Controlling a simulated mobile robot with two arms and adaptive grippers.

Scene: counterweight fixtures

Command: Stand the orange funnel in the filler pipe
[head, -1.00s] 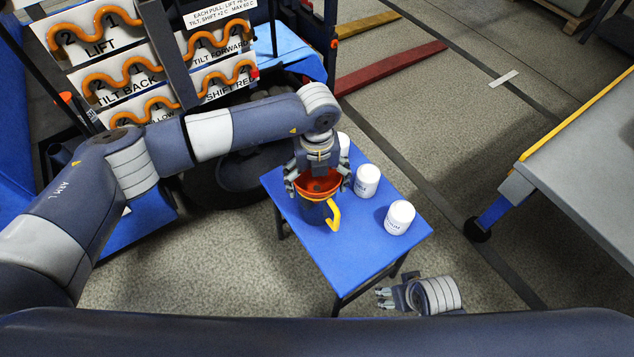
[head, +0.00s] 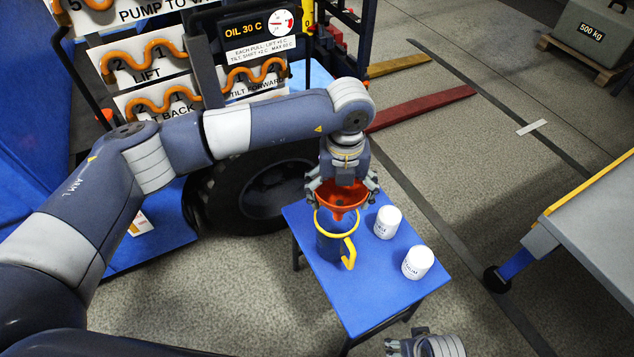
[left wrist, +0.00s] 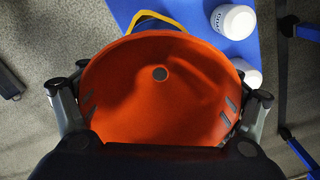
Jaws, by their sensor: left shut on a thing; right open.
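The orange funnel (head: 338,194) is held in my left gripper (head: 341,198), which is shut on its wide rim. It hangs mouth up over the back of a dark blue jug (head: 330,245) with a yellow rim and handle. Its spout end looks just above or at the jug's rim; I cannot tell whether they touch. In the left wrist view the funnel's bowl (left wrist: 160,85) fills the middle, with a finger on each side. My right gripper (head: 393,347) is low at the bottom edge, partly cut off, open and empty. I cannot make out the filler pipe.
The jug stands on a small blue table (head: 370,300). Two white cans (head: 388,222) (head: 418,262) stand to its right. Behind are a large black tyre (head: 225,190) and a panel of orange-looped signs (head: 150,65). A grey bench (head: 590,235) with a yellow edge is at the right.

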